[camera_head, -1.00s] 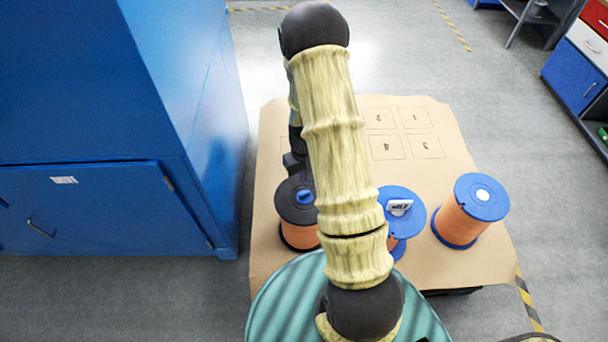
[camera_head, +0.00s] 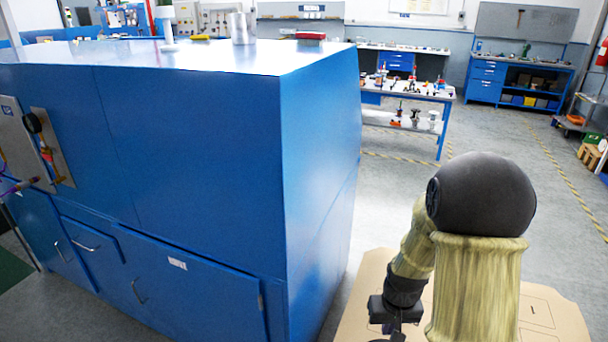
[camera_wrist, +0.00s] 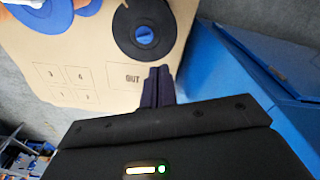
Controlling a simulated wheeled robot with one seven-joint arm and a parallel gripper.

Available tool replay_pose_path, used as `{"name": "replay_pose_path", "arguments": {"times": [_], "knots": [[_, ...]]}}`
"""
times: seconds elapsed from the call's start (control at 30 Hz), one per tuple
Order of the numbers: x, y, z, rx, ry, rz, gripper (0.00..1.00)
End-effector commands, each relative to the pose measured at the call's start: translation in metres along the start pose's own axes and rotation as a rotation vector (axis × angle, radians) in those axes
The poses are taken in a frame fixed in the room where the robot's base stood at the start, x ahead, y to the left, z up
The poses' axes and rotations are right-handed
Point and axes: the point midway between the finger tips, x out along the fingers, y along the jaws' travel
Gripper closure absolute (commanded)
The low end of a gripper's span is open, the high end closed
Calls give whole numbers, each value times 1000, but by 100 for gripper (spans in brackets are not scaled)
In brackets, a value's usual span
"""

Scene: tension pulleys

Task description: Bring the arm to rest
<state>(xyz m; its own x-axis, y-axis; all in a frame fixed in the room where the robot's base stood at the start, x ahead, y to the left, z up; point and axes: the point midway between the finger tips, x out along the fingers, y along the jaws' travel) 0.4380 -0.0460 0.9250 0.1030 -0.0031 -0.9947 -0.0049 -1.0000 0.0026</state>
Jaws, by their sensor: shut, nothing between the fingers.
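My arm stands at the right of the head view, bent at its dark round joint, with its end hanging down over the brown board (camera_head: 360,315). My gripper (camera_wrist: 159,72) shows in the wrist view with its dark fingers together and nothing between them. It is in front of the board (camera_wrist: 80,45), near the square marked OUT. A black reel with a blue hub (camera_wrist: 144,34) lies beyond the fingertips. Part of a blue reel (camera_wrist: 48,12) shows at the top left. The reels are out of sight in the head view.
A large blue cabinet (camera_head: 220,140) stands close left of the arm; its blue side also shows at the right of the wrist view (camera_wrist: 215,75). A bench with small parts (camera_head: 415,90) stands behind. Grey floor (camera_head: 400,175) is free between them.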

Motion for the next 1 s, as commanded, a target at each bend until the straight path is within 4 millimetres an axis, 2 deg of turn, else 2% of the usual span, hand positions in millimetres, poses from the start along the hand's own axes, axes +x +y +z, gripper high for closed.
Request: {"name": "replay_pose_path", "arguments": {"times": [0.03,0.1,0.3,0.4,0.5,0.6,1.0], "knots": [[-25,-7,5,-3,18,0,100],[-49,-15,14,-5,38,0,100],[-110,-34,46,-8,91,-2,100],[-131,-41,62,-7,114,-3,100],[-142,-45,73,-7,126,-3,100],[-144,-46,78,-5,128,-3,100],[-144,-46,77,-4,128,-3,100]]}}
